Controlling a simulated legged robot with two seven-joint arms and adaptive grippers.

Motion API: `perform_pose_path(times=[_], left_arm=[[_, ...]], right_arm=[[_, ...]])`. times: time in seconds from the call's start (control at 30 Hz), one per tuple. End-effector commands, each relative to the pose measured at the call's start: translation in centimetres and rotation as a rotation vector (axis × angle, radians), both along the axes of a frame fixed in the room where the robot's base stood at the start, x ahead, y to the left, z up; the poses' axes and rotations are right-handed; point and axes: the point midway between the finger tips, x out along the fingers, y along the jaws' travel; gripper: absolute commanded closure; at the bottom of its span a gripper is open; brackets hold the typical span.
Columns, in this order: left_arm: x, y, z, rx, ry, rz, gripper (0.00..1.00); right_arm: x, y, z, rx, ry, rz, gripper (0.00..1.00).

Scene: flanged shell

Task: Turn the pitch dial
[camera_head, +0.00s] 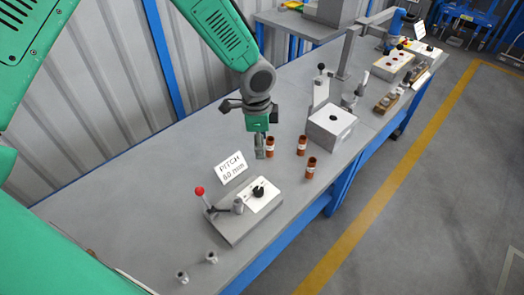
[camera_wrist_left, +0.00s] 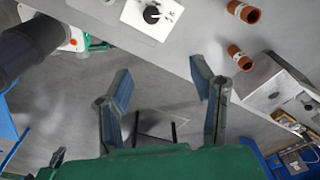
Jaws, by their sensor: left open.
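The pitch dial (camera_head: 259,191) is a black knob on a white plate, on top of a grey box (camera_head: 233,224) on the bench. A white sign reading "PITCH 60 mm" (camera_head: 231,168) stands behind the box. The dial also shows at the top of the left wrist view (camera_wrist_left: 152,14). My left gripper (camera_head: 260,150) points down above the bench, behind the dial box and apart from the dial. In the left wrist view its two fingers (camera_wrist_left: 163,88) are spread with nothing between them. My right gripper is not seen.
Several copper-coloured tubes (camera_head: 311,168) stand near the gripper. A grey box (camera_head: 331,127) stands farther back. Two small metal pieces (camera_head: 211,257) lie in front.

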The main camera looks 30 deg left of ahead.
Motion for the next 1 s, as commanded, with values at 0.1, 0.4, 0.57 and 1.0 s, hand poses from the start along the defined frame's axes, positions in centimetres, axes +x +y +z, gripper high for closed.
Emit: perform_pose_path(times=[0.1, 0.4, 0.57, 1.0], left_arm=[[0.0, 0.0, 2.8, 0.000, -0.005, -0.001, 0.49], [-0.2, 0.2, 7.0, 0.000, 0.000, -0.001, 0.49], [-0.2, 0.2, 7.5, 0.001, 0.001, -0.002, 0.49], [-0.3, 0.2, 7.5, 0.001, 0.001, -0.002, 0.49]], right_arm=[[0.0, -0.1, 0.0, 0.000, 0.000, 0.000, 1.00], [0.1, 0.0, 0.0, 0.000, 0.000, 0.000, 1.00], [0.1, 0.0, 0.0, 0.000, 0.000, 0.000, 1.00], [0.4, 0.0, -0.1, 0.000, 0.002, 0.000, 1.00]])
